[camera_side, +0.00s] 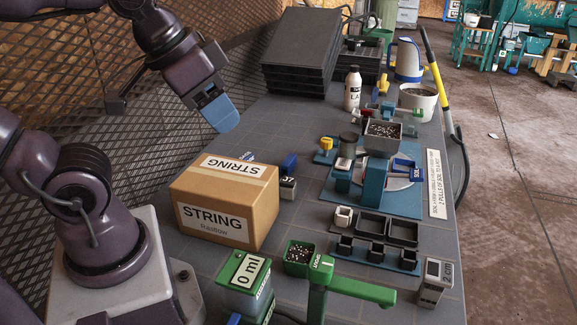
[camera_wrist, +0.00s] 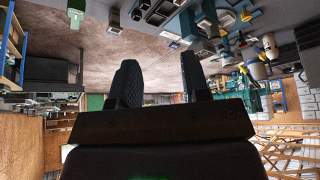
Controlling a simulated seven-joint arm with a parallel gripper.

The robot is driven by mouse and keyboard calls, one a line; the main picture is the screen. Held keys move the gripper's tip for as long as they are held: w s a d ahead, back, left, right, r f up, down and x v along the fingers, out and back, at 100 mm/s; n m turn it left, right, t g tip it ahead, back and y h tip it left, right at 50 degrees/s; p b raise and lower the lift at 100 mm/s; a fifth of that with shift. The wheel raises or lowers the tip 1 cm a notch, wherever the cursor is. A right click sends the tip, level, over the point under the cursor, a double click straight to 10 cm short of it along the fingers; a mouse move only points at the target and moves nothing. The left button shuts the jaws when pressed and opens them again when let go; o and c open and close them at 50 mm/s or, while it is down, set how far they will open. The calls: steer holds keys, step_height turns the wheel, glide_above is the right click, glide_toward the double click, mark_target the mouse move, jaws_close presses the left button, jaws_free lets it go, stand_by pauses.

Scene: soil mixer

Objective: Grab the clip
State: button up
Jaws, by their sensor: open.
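My gripper (camera_side: 216,108) hangs at the upper left in the side view, with a blue piece at its end. It is in the air, left of the work surface's middle and above the cardboard box. In the wrist view its dark fingers (camera_wrist: 158,84) stand apart, with nothing seen between them. I cannot pick out the clip with certainty. A small blue piece (camera_side: 289,163) stands just behind the box, by a small block marked 37 (camera_side: 287,187). My gripper is apart from both.
The cardboard box (camera_side: 262,208) marked STRING stands at the middle left. A soil hopper (camera_side: 384,132) stands on a blue mat at the right. Green scoop-like parts (camera_side: 345,288) and a 0 ml box (camera_side: 243,272) are in front. Black trays (camera_side: 300,55) are stacked at the back.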

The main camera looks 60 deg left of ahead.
steer(key=shift+o, duration=1.2)
